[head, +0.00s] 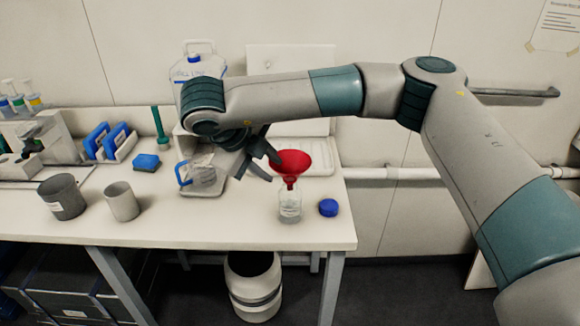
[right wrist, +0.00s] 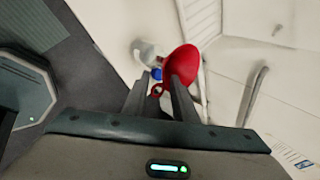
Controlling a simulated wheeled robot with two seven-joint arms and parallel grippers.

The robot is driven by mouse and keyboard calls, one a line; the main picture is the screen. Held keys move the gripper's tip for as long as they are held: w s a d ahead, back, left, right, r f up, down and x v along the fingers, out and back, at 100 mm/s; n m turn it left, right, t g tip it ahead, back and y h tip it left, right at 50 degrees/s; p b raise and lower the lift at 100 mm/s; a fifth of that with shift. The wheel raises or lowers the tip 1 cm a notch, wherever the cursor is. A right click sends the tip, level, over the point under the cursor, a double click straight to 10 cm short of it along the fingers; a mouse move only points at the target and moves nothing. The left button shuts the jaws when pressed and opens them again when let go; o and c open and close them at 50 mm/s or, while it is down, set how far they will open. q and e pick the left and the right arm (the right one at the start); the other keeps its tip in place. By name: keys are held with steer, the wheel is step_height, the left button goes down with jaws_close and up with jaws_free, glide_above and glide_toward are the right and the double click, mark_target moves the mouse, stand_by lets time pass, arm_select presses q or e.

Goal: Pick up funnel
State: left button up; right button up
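A red funnel (head: 291,161) sits upright in the neck of a clear bottle (head: 290,205) near the right front of the bench. My right gripper (head: 271,167) is just left of the funnel's cone, with its fingers pointing toward it. In the right wrist view the two fingers of the right gripper (right wrist: 158,88) are apart. The red funnel (right wrist: 187,60) shows beyond them, partly behind the right-hand finger. A small red ring of the funnel shows between the fingers, and I cannot tell whether they touch it. My left gripper is not in view.
A blue cap (head: 328,208) lies right of the bottle. A grey beaker (head: 62,197) and a pale beaker (head: 122,201) stand left. The bench front between the pale beaker and the bottle is clear.

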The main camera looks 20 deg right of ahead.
mark_target(282, 175)
steer(key=p+x, duration=0.1)
steer(key=x, duration=0.1)
steer(key=shift+w+d+f, duration=0.15)
steer(key=shift+f, duration=0.2)
steer(key=p+x, duration=0.2)
steer(key=x, duration=0.1)
steer(key=p+x, duration=0.1)
steer(key=shift+w+d+r, duration=0.1)
steer(key=shift+w+d, duration=0.2)
steer(key=shift+w, duration=0.05)
steer(key=shift+w+d+f, duration=0.15)
steer(key=shift+f, duration=0.25)
